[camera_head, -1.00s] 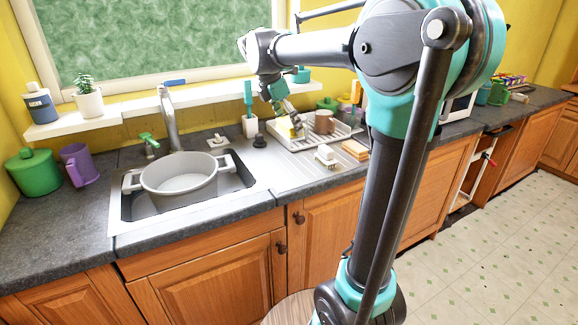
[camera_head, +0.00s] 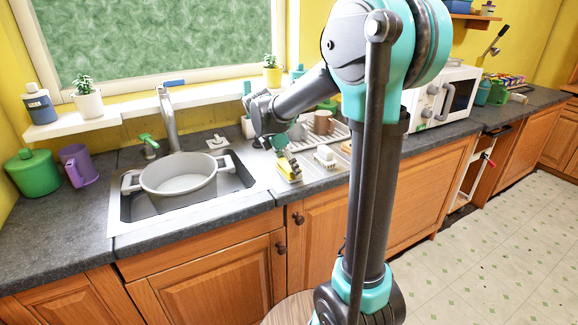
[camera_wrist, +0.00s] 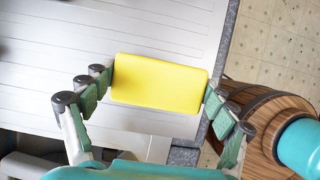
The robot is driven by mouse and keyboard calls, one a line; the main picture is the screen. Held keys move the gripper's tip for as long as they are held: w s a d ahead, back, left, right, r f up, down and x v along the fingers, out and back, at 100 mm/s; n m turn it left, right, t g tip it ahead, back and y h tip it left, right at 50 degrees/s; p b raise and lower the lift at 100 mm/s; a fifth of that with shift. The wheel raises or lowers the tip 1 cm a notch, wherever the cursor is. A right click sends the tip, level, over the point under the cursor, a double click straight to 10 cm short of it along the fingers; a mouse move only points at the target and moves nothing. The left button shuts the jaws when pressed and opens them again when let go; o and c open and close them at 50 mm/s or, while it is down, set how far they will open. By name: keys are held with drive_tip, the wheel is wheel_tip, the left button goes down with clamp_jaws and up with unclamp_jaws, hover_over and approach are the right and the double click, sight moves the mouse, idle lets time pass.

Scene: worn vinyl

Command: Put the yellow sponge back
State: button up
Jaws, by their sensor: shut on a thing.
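The yellow sponge (camera_wrist: 160,83) is a flat rectangular block between the fingers of my gripper (camera_wrist: 158,95) in the wrist view. The fingertips press on its two short ends. In the head view the sponge (camera_head: 289,168) is at the tip of my gripper (camera_head: 287,165), over the ridged drainboard (camera_head: 272,178) right of the sink. The gripper points down. I cannot tell whether the sponge touches the drainboard.
The sink holds a large grey pot (camera_head: 178,178) to the left. A dish rack (camera_head: 340,130) with a brown mug (camera_head: 322,122) stands behind. The front of the drainboard is clear.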

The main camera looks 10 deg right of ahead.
drive_tip(key=o, duration=0.9)
drive_tip(key=shift+f, duration=0.1)
drive_tip(key=v, duration=1.2)
